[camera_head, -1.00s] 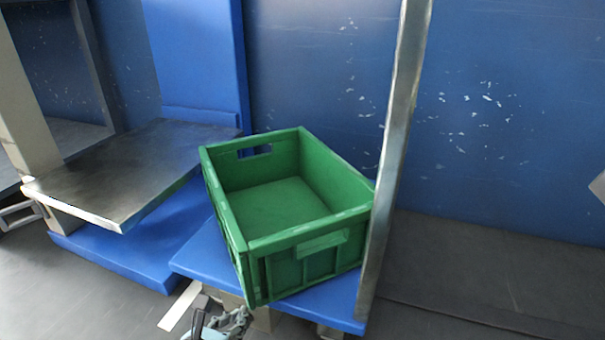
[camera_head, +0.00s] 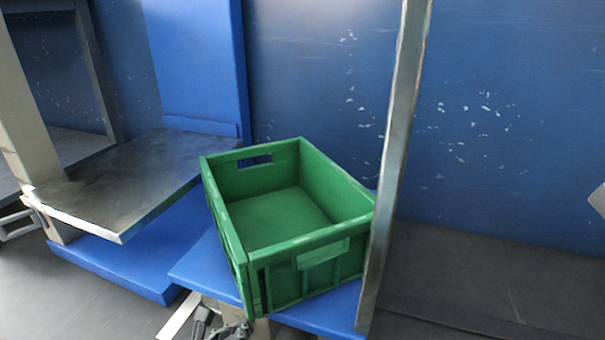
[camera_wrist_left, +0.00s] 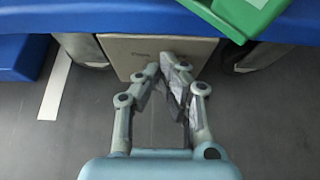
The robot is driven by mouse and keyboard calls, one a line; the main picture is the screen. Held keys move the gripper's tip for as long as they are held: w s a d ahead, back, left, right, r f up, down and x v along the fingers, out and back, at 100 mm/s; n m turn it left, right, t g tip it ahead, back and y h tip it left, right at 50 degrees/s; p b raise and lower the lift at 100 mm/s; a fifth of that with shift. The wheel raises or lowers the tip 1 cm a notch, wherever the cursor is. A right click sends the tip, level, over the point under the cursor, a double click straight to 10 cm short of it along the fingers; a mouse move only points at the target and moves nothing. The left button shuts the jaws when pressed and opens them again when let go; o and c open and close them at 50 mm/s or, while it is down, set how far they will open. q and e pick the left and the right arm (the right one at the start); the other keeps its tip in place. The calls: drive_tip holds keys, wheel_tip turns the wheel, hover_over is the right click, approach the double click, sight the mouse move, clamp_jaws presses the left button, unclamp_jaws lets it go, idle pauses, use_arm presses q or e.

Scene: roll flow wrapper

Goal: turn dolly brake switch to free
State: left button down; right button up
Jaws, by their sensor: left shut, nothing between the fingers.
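The dolly has a blue deck (camera_head: 202,262) with a green crate (camera_head: 290,210) on it. In the left wrist view the blue deck edge (camera_wrist_left: 110,20) runs across the top. Below it is a beige panel (camera_wrist_left: 125,52) with small dark lettering, between dark wheels (camera_wrist_left: 85,50). I cannot make out a brake switch or its setting; my fingers hide part of the panel. My left gripper (camera_wrist_left: 161,72) is shut and empty, its tips in front of the panel. In the head view the left gripper (camera_head: 226,330) is low, partly cut off by the frame edge.
A grey metal shelf (camera_head: 130,185) over a blue base (camera_head: 110,265) stands to the left. A metal post (camera_head: 398,150) rises at the crate's right. A white floor strip (camera_wrist_left: 56,85) lies left of the gripper. Dark floor in front is clear.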

use_arm(q)
drive_tip(key=s+a, duration=0.2)
drive_tip(key=s, duration=0.3)
drive_tip(key=shift+s+r, duration=0.35)
idle(0.3)
